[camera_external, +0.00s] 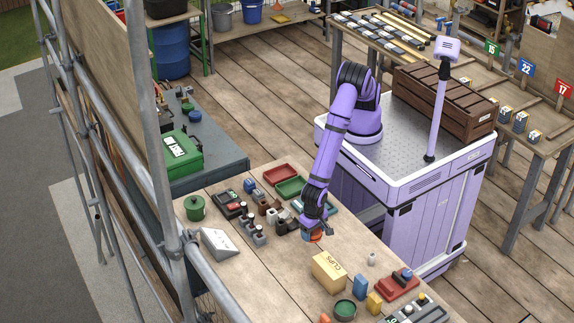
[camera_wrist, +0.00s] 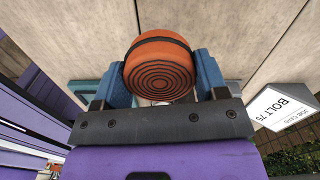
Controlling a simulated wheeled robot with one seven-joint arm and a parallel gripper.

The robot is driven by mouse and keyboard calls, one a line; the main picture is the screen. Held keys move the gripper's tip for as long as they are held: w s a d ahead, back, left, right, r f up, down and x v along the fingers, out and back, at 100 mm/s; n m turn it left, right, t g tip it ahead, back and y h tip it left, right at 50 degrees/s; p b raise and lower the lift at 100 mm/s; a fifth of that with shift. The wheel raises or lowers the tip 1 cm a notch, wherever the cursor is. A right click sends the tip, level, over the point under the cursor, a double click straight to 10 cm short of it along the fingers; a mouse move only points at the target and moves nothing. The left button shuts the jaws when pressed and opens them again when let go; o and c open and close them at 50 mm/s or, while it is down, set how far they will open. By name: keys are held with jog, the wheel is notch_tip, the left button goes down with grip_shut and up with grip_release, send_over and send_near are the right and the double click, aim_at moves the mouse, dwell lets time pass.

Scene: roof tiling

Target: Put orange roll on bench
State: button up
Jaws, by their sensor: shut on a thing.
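The orange roll (camera_wrist: 158,62) has a black band and dark rings on its end face. It sits between the blue fingers of my gripper (camera_wrist: 162,75) in the wrist view, and the gripper is shut on it. In the external view my gripper (camera_external: 314,230) hangs over the wooden bench (camera_external: 285,292), by its right edge, with the roll (camera_external: 316,237) showing as a small orange patch. Most of the roll is hidden there by the gripper. I cannot tell whether the roll touches the bench top.
Red and green trays (camera_external: 290,187) and several dark tools stand left of my gripper. A CLIPS box (camera_external: 328,271), a grey sign wedge (camera_external: 219,244), small bottles and a red tray (camera_external: 398,286) stand nearer. The bench's front left area is clear.

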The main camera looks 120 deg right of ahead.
jog(key=shift+f, duration=0.9)
send_over(287, 276)
jog(key=shift+w+f, duration=0.1)
jog(key=shift+f, duration=2.35)
jog(key=shift+f, duration=0.1)
jog(key=o, duration=1)
jog(key=shift+c, duration=0.2)
notch_tip(287, 276, up, 12)
